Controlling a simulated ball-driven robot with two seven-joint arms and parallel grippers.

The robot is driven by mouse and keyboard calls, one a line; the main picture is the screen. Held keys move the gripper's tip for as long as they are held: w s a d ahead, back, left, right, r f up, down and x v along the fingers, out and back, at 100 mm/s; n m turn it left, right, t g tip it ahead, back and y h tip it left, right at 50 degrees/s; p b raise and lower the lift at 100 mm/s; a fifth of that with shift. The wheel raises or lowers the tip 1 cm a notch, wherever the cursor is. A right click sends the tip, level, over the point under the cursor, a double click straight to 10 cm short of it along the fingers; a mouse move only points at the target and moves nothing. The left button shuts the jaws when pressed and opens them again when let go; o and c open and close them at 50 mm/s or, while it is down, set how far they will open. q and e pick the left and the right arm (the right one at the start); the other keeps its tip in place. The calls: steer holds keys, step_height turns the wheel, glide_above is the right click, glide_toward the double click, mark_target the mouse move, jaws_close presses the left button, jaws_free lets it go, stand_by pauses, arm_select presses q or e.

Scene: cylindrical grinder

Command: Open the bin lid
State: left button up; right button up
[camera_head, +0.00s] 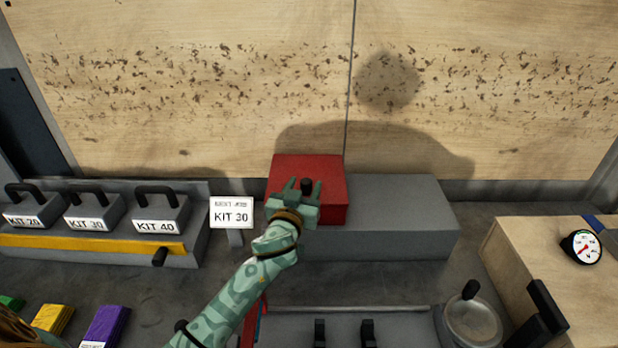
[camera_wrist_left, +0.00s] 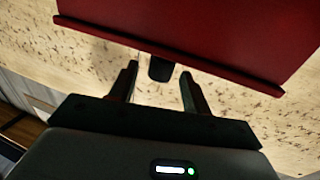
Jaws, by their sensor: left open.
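The red bin (camera_head: 330,172) stands on a grey block at the back of the bench, and its top looks shut. A dark knob (camera_head: 306,186) shows at the bin's front; it also shows in the left wrist view (camera_wrist_left: 160,69), below the lip of the red lid (camera_wrist_left: 200,35). My left gripper (camera_head: 303,187) is open in front of the bin, covering part of it. Its fingers (camera_wrist_left: 159,75) stand either side of the knob, with gaps visible in the wrist view; I cannot tell whether they touch it. My right gripper is not in view.
The grey block (camera_head: 400,215) extends right of the bin. A KIT 30 sign (camera_head: 231,213) stands close on the left, beside a rack of black-handled kit boxes (camera_head: 92,210). A wooden box with a gauge (camera_head: 582,247) stands right. A wooden wall (camera_head: 220,90) closes the back.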

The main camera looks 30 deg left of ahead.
mark_target(308, 179)
arm_select(q)
steer(key=w, duration=0.4)
steer(key=shift+w+a, duration=0.15)
steer(key=shift+a, duration=0.25)
